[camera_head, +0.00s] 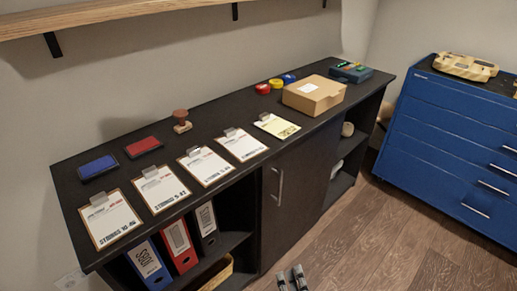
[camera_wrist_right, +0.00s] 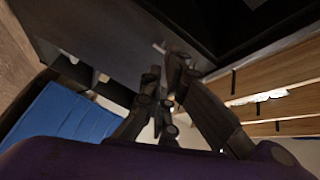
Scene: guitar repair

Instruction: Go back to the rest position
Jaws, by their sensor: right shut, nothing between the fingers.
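My right gripper (camera_head: 291,279) shows only by its tips at the bottom edge of the head view, low in front of the black cabinet (camera_head: 263,215) and over the wood floor. It is shut and empty. In the right wrist view its dark fingers (camera_wrist_right: 165,88) reach up the middle of the picture, with nothing held between them. My left gripper is not in view.
Clipboards (camera_head: 205,165), ink pads (camera_head: 98,167), a stamp (camera_head: 181,120), a cardboard box (camera_head: 314,95) and a dark device (camera_head: 350,72) lie on the cabinet top. A blue drawer chest (camera_head: 440,135) stands at the right. The floor (camera_head: 400,245) between is clear.

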